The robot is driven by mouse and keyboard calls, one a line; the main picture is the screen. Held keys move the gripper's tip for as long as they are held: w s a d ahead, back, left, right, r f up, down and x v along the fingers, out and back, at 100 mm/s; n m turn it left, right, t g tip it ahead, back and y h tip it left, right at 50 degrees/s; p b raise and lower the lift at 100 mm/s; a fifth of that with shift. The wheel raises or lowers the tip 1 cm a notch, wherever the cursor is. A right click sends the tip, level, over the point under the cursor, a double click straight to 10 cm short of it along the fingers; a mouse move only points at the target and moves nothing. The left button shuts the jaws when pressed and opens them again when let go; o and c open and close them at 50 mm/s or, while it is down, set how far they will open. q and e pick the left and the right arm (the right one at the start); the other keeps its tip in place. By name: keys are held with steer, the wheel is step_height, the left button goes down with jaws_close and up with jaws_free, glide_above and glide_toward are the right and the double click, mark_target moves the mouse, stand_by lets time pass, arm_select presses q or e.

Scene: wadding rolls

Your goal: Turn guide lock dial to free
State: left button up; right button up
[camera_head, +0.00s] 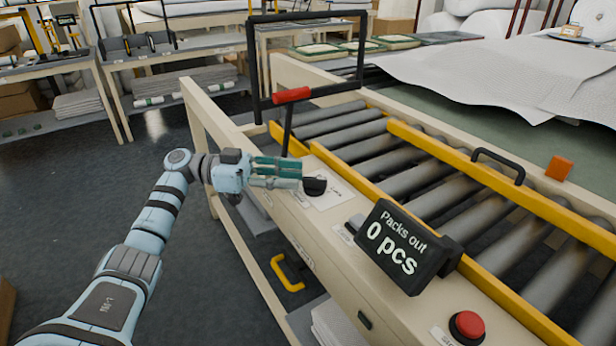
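The guide lock dial looks to be the black knob (315,186) on a white label plate on the cream side rail of the roller conveyor. The plate's small print is too small to read. My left gripper (301,174) reaches in from the left, its teal fingers pointing right at the knob. The fingertips are just left of and slightly above the knob in the picture. I cannot tell whether they touch it, and the gap between the fingers is unclear. My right gripper is not in view.
A black frame with a red-handled lever (291,96) rises behind the gripper. A "Packs out 0 pcs" display (394,247) and a red button (467,326) sit further along the rail. Yellow guide rails (462,166) flank the rollers. Open floor lies left.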

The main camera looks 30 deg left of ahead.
mark_target(308, 178)
arm_select(q)
steer(key=x, duration=0.4)
steer(key=shift+d, duration=0.1)
steer(key=shift+c, duration=0.3)
jaws_close()
